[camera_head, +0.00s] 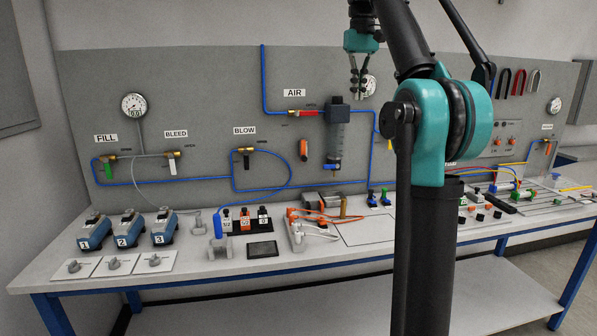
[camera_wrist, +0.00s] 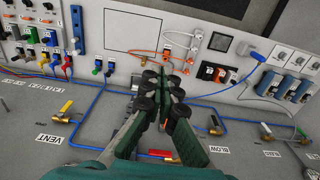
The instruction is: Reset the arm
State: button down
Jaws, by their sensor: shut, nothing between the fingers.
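My gripper (camera_head: 358,84) hangs from the end of my raised arm, fingers pointing down, in the upper middle of the head view, in front of the grey panel. In the wrist view my gripper (camera_wrist: 160,90) is seen from behind, with its dark green fingers close together and nothing between them. My arm's large teal joint and dark links cover part of the panel and bench in the head view.
The bench (camera_head: 225,266) carries several blue numbered units (camera_head: 128,229) at left and many small parts. The panel (camera_head: 215,90) holds blue hoses, valves and a gauge (camera_head: 133,105). An upright clear cylinder (camera_head: 336,135) stands out from the panel near my gripper.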

notch_tip(320, 180, down, 28)
jog(key=s+d+r+m+t, duration=0.1)
jog(key=s+d+t, duration=0.1)
jog(key=s+f+t, duration=0.1)
jog(key=s+f, duration=1)
jog(key=f, duration=0.3)
jog(key=s+f+m, duration=0.1)
jog(key=s+f, duration=1)
jog(key=f, duration=0.3)
jog(key=shift+s+d+t, duration=0.35)
jog(key=shift+d+t, duration=0.05)
jog(key=shift+d, duration=0.05)
dwell(0.5)
